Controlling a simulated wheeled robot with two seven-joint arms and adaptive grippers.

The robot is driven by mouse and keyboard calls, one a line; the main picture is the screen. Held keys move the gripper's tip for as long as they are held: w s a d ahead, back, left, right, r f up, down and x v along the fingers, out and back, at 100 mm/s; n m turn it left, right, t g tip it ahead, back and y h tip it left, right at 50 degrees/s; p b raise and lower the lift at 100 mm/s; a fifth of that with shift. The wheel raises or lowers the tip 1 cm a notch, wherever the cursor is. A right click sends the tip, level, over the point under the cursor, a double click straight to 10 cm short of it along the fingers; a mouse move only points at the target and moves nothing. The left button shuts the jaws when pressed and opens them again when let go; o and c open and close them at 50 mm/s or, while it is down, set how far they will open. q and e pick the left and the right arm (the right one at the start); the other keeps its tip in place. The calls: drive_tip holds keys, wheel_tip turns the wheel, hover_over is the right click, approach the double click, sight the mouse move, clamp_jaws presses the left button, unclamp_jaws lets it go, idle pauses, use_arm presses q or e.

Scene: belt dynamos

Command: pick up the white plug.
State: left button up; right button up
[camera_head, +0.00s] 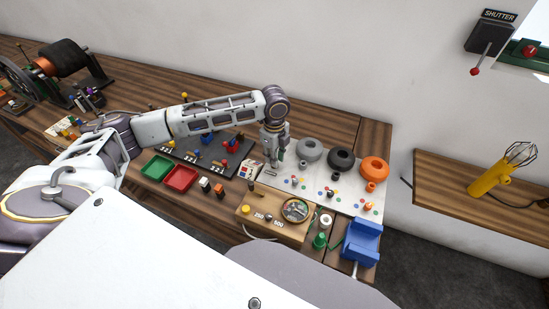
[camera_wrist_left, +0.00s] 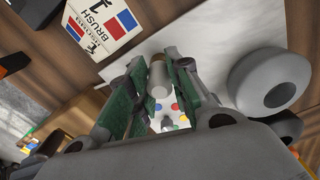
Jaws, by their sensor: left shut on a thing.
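In the left wrist view the white plug (camera_wrist_left: 158,80), a pale cylinder with a tan end, is between the green-padded fingers of my left gripper (camera_wrist_left: 160,68). The fingers are shut on it. In the head view my left gripper (camera_head: 277,158) points down over the left end of the white board (camera_head: 325,186), beside the printed card (camera_head: 249,168). The plug is hidden by the gripper there, and I cannot tell whether it touches the board. My right gripper is not in view.
Grey (camera_head: 309,150), black (camera_head: 341,160) and orange (camera_head: 374,170) rings stand right of the gripper on the board. Green (camera_head: 156,167) and red (camera_head: 181,178) trays lie to its left. A wooden box (camera_head: 270,222) and a blue block (camera_head: 361,242) are in front.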

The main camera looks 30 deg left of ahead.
use_arm(q)
clamp_jaws()
drive_tip(key=shift+r, duration=0.15)
drive_tip(key=shift+r, duration=4.9)
